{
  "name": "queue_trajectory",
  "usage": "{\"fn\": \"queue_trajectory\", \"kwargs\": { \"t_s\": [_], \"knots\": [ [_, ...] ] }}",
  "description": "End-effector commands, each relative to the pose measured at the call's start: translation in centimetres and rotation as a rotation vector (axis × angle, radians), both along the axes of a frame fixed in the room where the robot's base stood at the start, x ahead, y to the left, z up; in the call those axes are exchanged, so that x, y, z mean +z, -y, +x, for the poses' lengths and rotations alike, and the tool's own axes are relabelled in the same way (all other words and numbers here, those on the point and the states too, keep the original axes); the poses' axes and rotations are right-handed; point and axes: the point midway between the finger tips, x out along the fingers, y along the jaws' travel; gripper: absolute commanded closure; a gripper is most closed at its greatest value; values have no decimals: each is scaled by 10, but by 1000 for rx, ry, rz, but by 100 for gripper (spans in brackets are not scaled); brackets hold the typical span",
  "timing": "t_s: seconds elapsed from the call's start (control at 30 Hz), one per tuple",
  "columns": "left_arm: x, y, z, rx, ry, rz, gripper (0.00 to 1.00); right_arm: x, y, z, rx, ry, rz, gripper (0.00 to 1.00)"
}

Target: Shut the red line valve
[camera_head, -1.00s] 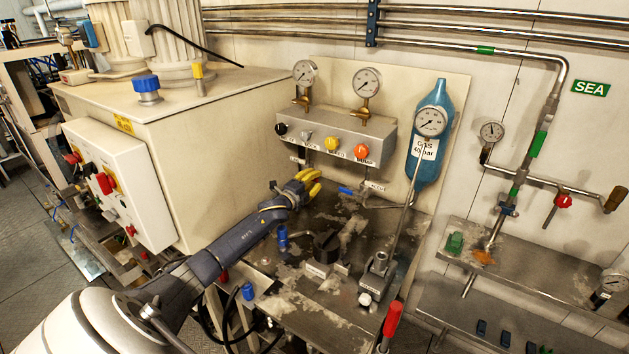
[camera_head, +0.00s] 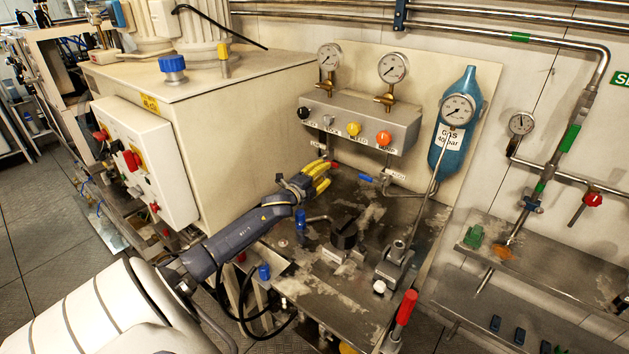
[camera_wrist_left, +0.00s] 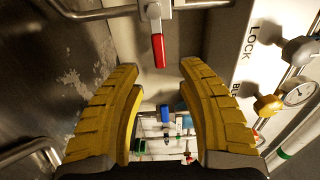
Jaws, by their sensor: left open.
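A small red lever handle (camera_head: 334,163) shows just past my left gripper's fingertips, low in front of the knob panel. In the left wrist view the red lever (camera_wrist_left: 158,50) hangs from a metal valve fitting on a pipe at the top and points down between the fingertips. It lies across the pipe. My left gripper (camera_head: 321,173) has yellow fingers; in the wrist view the gripper (camera_wrist_left: 158,76) is open and empty, with a finger on either side of the lever's line. Whether the fingers touch it I cannot tell. The right gripper is not in view.
The knob panel (camera_head: 362,115) stands just behind, with gauges above. A blue-handled lever (camera_head: 367,178) sits right of the red one. A black knob (camera_head: 344,237), an upright red-handled lever (camera_head: 405,308) and a blue gas bottle (camera_head: 450,150) are nearby. Another red tap (camera_head: 593,199) is far right.

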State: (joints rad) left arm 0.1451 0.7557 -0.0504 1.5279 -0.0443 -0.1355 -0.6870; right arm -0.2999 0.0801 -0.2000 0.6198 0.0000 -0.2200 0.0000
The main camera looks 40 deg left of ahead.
Motion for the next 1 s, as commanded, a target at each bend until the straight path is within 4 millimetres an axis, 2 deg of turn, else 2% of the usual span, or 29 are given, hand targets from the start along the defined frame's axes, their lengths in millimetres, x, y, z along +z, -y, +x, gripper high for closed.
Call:
{"fn": "queue_trajectory", "kwargs": {
  "t_s": [0.2, 0.4, 0.6, 1.0],
  "knots": [
    [-1, 3, -28, 0, -1, 2, 62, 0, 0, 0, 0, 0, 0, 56],
    [-1, 4, -44, 0, -1, 0, 62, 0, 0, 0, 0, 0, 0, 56],
    [0, 4, -51, 0, 0, 0, 62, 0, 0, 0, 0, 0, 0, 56],
    [0, 4, -52, 0, 0, 0, 62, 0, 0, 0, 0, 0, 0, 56]
  ]
}}
